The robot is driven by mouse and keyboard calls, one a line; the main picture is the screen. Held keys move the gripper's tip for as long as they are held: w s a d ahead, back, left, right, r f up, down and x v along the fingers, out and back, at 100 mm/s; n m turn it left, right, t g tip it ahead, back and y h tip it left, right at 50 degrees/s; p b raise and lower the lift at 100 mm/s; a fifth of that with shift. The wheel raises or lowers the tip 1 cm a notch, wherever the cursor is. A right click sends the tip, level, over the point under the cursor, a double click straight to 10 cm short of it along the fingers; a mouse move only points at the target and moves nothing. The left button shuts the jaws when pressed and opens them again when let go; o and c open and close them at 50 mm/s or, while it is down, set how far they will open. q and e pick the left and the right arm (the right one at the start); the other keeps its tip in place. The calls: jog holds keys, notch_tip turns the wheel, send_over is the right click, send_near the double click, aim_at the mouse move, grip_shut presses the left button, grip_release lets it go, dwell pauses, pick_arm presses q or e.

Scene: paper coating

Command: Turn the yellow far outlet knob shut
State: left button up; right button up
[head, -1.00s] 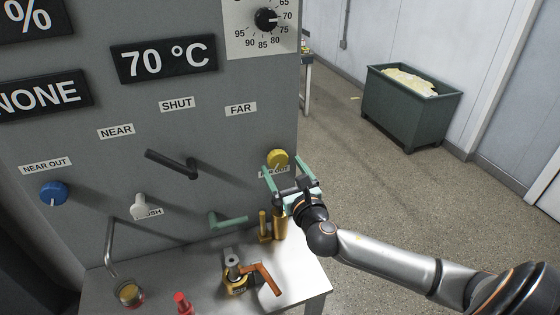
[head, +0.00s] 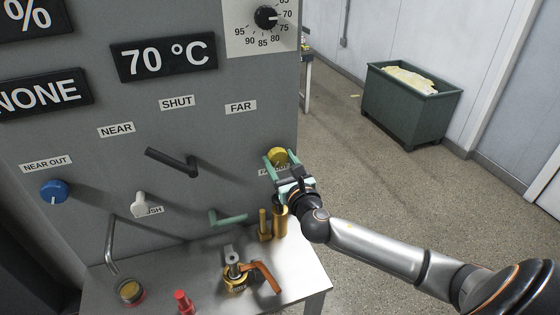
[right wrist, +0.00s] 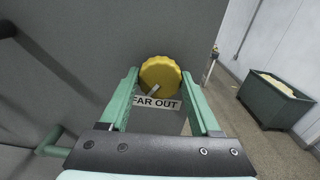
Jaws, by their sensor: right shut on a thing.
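The yellow far outlet knob (head: 278,155) is on the right side of the grey panel, partly hidden by my gripper's fingers in the head view. My right gripper (head: 277,162) reaches it from below right, one green finger on each side, shut on its rim. In the right wrist view the knob (right wrist: 160,75) sits between the fingertips (right wrist: 160,84). A pale mark on it points to the lower left. The FAR OUT label (right wrist: 157,103) shows under it. My left gripper is not in view.
Left of the knob, a dark lever (head: 172,162) and a green handle (head: 228,218) stick out of the panel. Brass posts (head: 265,225) and an orange-handled valve (head: 262,275) stand on the metal shelf (head: 310,280) below. A green bin (head: 410,110) stands on the floor beyond.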

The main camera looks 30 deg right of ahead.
jog(key=c, duration=0.6)
